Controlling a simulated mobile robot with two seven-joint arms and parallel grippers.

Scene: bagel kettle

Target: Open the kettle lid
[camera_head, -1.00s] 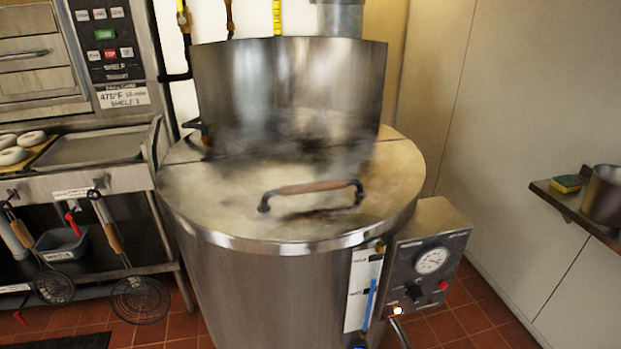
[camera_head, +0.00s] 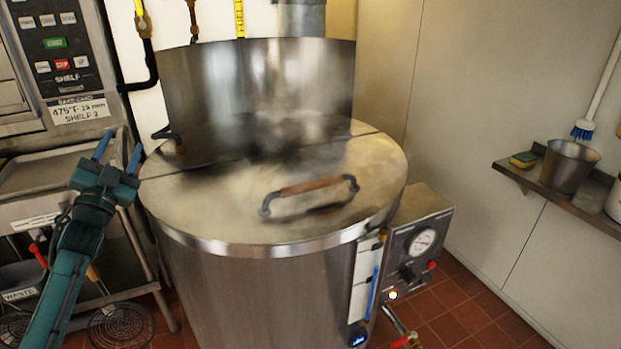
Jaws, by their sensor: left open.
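The kettle (camera_head: 255,290) is a large round steel vessel in the middle of the view. Its flat lid (camera_head: 210,215) lies closed over the front part of the top, with steam drifting above it. The lid handle (camera_head: 311,187) is a brown bar on dark curved ends, near the lid's front right. My left gripper (camera_head: 120,150) is teal with two blue fingers, open and empty. It is left of the kettle, apart from the handle, with its fingers pointing up and away. My right gripper is out of view.
A tall steel guard (camera_head: 260,95) stands at the back of the kettle. A shelf with a metal bucket (camera_head: 568,165) and a sponge (camera_head: 523,159) is on the right wall. A rack with a tray stands at left.

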